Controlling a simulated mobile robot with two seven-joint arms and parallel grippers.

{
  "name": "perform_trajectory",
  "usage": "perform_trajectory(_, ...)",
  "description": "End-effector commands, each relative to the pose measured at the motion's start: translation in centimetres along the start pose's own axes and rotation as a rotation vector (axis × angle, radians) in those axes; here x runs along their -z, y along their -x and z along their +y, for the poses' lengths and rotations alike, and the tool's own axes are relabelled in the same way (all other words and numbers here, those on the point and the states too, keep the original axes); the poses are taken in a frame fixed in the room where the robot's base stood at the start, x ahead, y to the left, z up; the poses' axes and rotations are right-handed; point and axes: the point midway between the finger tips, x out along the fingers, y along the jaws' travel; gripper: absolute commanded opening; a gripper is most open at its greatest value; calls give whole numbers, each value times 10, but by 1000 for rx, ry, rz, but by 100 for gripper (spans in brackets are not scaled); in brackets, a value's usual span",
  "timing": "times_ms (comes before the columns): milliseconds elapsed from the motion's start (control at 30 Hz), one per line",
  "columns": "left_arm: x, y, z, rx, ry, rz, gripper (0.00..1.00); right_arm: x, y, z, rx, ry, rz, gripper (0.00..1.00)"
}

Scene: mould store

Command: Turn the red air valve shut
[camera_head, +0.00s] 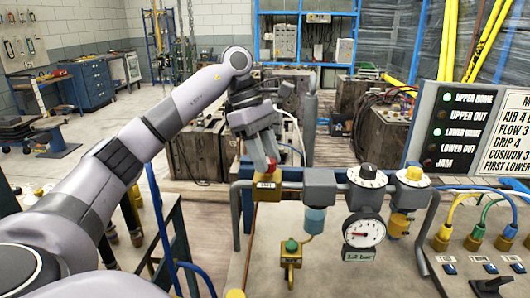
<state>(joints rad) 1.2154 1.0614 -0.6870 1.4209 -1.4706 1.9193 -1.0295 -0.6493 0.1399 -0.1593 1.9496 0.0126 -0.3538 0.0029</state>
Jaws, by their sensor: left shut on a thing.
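The red air valve (272,165) has a small red handle above a yellow valve body (266,190) with a small label, at the left end of the grey air unit. My left gripper (264,157) reaches down from above and is shut on the red handle. The fingers hide part of the handle, so its exact angle is hard to tell. My right gripper is not in view.
Right of the valve are a dial regulator (366,180), a pressure gauge (362,232) and a yellow-topped unit (411,180). A lamp panel (461,130) and hose connectors (474,238) are at right.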

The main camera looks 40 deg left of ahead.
Motion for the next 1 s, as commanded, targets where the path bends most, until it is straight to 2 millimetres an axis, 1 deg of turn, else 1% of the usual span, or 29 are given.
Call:
perform_trajectory(200,0,0,1,56,-134,0,6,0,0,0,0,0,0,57)
perform_trajectory(400,0,0,2,86,-210,0,6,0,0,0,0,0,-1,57)
perform_trajectory(600,-1,0,2,98,-245,0,6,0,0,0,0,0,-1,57)
perform_trajectory(1000,-1,0,2,101,-253,0,6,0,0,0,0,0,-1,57)
